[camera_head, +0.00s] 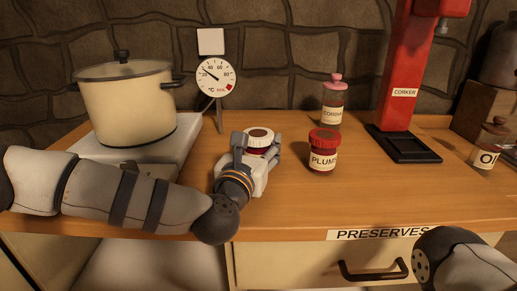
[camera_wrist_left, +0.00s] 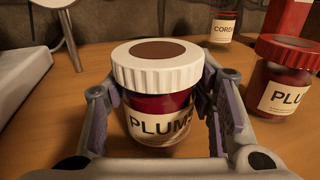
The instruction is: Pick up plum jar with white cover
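The plum jar with the white cover (camera_head: 259,137) stands upright on the wooden table, dark red with a brown disc on its lid. In the left wrist view the same jar (camera_wrist_left: 157,95) reads "PLUMS" and stands between the fingers of my left gripper (camera_wrist_left: 158,125). A gap shows at the left finger; the right finger is close to the jar, and I cannot tell if it touches. In the head view my left gripper (camera_head: 257,160) is around the jar, hiding its lower part. My right gripper is out of view; only part of my right arm shows at lower right.
A red-lidded plum jar (camera_head: 323,150) stands to the right, with a pink-topped cordial bottle (camera_head: 332,100) behind it. A red corker (camera_head: 405,80), a labelled bottle (camera_head: 488,147), a large pot (camera_head: 125,105) and a dial thermometer (camera_head: 215,76) stand around. The front centre table is clear.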

